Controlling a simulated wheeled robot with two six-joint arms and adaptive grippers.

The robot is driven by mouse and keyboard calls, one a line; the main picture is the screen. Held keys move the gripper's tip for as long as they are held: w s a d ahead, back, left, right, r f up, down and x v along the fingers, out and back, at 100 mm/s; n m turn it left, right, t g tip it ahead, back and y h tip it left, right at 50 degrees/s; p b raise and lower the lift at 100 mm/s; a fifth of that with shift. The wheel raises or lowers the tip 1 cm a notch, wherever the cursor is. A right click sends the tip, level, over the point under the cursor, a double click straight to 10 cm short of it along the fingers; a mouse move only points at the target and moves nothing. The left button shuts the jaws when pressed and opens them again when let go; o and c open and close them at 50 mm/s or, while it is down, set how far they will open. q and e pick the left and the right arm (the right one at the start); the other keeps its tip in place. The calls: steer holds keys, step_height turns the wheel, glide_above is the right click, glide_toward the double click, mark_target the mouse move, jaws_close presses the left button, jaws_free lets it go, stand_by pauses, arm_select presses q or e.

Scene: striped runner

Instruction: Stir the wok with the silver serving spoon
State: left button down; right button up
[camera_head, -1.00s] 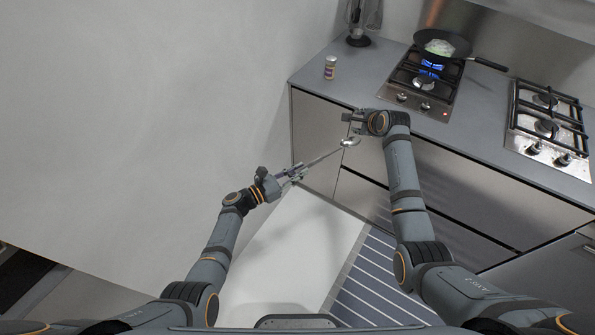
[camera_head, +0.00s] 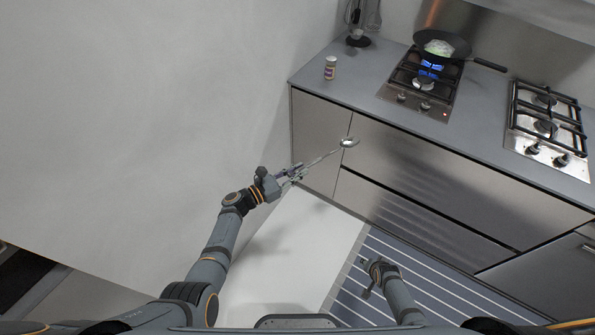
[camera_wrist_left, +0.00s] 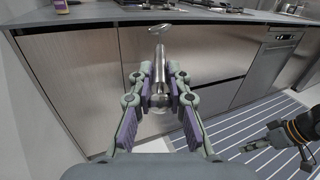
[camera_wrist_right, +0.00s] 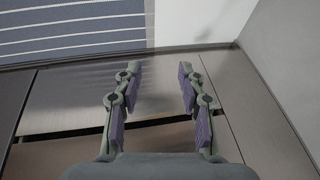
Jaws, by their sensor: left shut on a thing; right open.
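The silver serving spoon (camera_head: 348,142) is in my left gripper (camera_head: 290,176), which is shut on its handle. The spoon points up and right, its bowl in front of the cabinet fronts. In the left wrist view the spoon (camera_wrist_left: 158,55) stands between the fingers, bowl end away from me. The black wok (camera_head: 462,46) sits on the back burner of the left hob, with pale food (camera_head: 438,47) in it and blue flame below. Its handle points right. My right gripper (camera_head: 366,281) is low over the striped runner. In the right wrist view its fingers (camera_wrist_right: 157,90) are apart and empty.
A small jar (camera_head: 330,68) stands near the counter's left end. A utensil holder (camera_head: 358,38) is behind it. A second hob (camera_head: 545,120) is at the right. The counter edge and cabinet fronts rise between my arms and the wok.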

steer(key=s+f+n+g, duration=0.1)
steer(key=s+f+n, duration=0.2)
steer(key=s, duration=0.9)
steer(key=s+f+n+g, duration=0.2)
steer(key=s+f+n, duration=0.2)
steer(key=s, duration=0.9)
steer(key=shift+s+d+f, duration=0.15)
steer(key=shift+s, duration=0.1)
